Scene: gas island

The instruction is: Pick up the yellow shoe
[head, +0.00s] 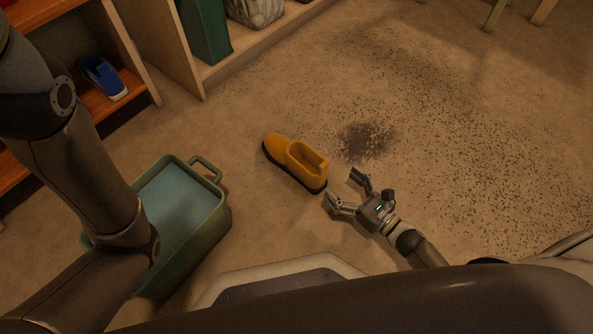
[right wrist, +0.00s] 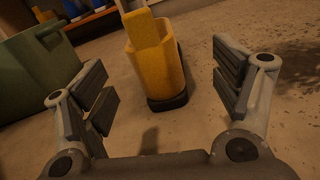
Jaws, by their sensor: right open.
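The yellow shoe (head: 292,160) with a dark sole stands upright on the floor near the middle of the head view, its toe toward the upper left. My right gripper (head: 343,189) is open and empty just beyond the heel end, at the shoe's lower right. In the right wrist view the shoe (right wrist: 158,65) stands ahead between my spread fingers (right wrist: 165,95), its heel facing me; I see no contact. My left arm comes in at the left of the head view, but its gripper is not visible.
A green bin (head: 219,212) with a handle stands left of the shoe. Wooden shelves with a blue object (head: 103,78) and a dark green box (head: 204,30) line the upper left. A dark speckled patch (head: 367,141) marks the floor. The floor at right is open.

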